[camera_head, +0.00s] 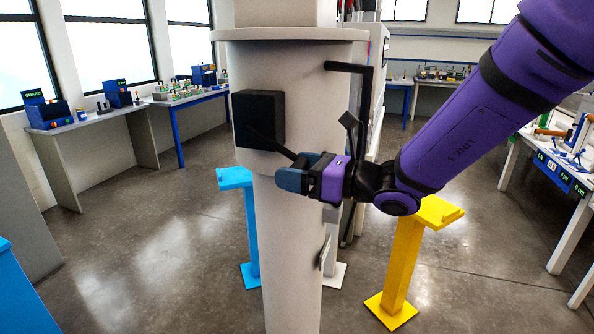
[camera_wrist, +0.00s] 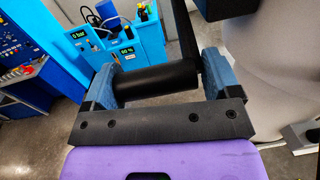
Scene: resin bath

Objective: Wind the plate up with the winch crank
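In the head view the black winch box (camera_head: 258,118) is fixed to the front of a pale column. A thin black crank arm (camera_head: 270,143) slants from it down right to my gripper (camera_head: 288,180). In the wrist view the crank arm (camera_wrist: 186,35) runs up from the right end of the black crank handle (camera_wrist: 158,81). The handle lies crosswise between the two blue fingers of my gripper (camera_wrist: 158,80), which stand well apart. I cannot tell whether they press on it. I cannot make out the plate with certainty.
In the wrist view a blue cabinet (camera_wrist: 145,45) carries displays. Floor is clear at left.

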